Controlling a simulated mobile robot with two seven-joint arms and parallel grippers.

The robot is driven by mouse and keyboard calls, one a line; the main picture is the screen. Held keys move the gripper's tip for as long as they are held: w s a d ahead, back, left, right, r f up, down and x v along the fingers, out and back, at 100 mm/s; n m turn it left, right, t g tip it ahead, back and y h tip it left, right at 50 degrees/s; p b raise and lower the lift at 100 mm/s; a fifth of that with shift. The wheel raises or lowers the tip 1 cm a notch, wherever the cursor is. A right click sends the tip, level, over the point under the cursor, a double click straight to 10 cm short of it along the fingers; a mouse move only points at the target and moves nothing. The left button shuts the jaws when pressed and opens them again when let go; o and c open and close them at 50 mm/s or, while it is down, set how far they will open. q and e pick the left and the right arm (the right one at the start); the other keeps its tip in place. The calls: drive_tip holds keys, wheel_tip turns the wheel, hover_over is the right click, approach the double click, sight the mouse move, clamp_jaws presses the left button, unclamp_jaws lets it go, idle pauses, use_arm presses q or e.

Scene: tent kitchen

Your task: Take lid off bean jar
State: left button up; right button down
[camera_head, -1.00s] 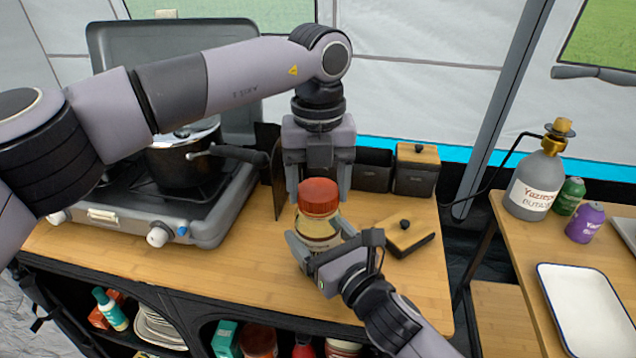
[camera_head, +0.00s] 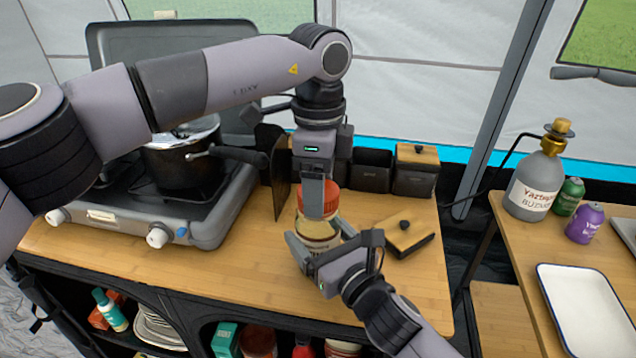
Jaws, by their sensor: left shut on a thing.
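The bean jar (camera_head: 317,232) stands upright on the wooden counter, a clear jar with pale contents. Its red lid (camera_head: 331,197) is on top, partly hidden by my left gripper. My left gripper (camera_head: 315,207) comes down from above, turned edge-on, with its fingers shut on the red lid. My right gripper (camera_head: 322,256) reaches in from the lower right, with its fingers around the jar's lower body.
Dark canisters (camera_head: 371,170) stand behind. A stove (camera_head: 205,215) with a black pot (camera_head: 180,160) is at left. A side table at right holds a gas bottle (camera_head: 537,185) and white tray (camera_head: 588,310).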

use_arm(q)
drive_tip(key=shift+r, duration=0.1)
use_arm(e)
drive_tip(key=shift+f, duration=0.1)
idle(0.5)
use_arm(q)
drive_tip(key=shift+r, duration=1)
drive_tip(key=shift+r, duration=2)
use_arm(e)
unclamp_jaws()
